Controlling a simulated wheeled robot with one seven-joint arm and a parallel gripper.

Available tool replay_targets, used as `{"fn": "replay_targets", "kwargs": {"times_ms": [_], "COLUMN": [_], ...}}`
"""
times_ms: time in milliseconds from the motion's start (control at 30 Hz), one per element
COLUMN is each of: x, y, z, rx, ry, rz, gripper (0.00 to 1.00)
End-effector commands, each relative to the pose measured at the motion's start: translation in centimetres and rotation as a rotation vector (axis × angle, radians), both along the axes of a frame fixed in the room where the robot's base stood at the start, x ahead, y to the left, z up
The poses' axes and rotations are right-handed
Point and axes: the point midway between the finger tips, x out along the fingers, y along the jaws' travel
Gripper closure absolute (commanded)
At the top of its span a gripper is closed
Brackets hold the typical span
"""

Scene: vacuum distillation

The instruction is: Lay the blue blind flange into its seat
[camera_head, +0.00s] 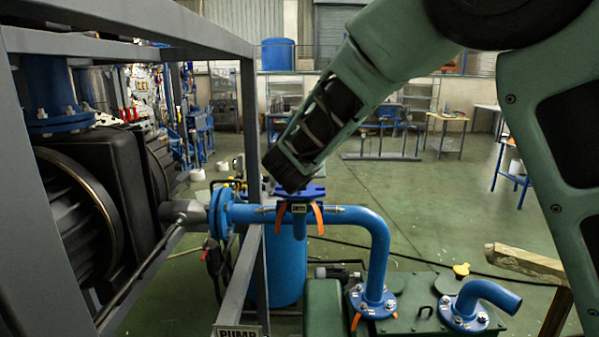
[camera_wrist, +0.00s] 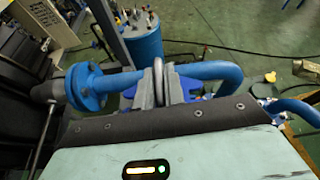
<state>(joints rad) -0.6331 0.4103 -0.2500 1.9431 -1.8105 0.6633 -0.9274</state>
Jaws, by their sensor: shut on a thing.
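My gripper (camera_head: 288,187) points down at the blue pipe (camera_head: 350,217) in the head view, just above the short upright branch that carries a small label (camera_head: 298,208). A flat blue flange (camera_head: 314,191) shows right under the fingertips. In the wrist view my gripper (camera_wrist: 160,88) is shut on a thin grey upright part, with blue flange surface (camera_wrist: 194,88) showing beside the fingers. The fingers and wrist hide most of the flange and its seat. I cannot tell whether the flange rests flat on the seat or is held slightly above it.
Orange strips (camera_head: 319,217) hang beside the branch. A grey frame (camera_head: 249,130) and dark machinery stand close on the left. A green tank (camera_head: 420,305) with blue pipe stubs lies below right. A wooden beam (camera_head: 525,261) juts in at right. Open floor lies behind.

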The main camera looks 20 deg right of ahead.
Motion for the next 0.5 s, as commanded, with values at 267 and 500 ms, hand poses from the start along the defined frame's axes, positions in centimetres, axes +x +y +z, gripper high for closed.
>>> {"fn": "replay_targets", "kwargs": {"times_ms": [267,500], "x": [0.04,0.04], "y": [-0.02,-0.03], "z": [-0.53,-1.03], "rx": [0.001,0.001], "ry": [-0.003,-0.003], "rz": [0.000,0.000], "gripper": [1.00,1.00]}}
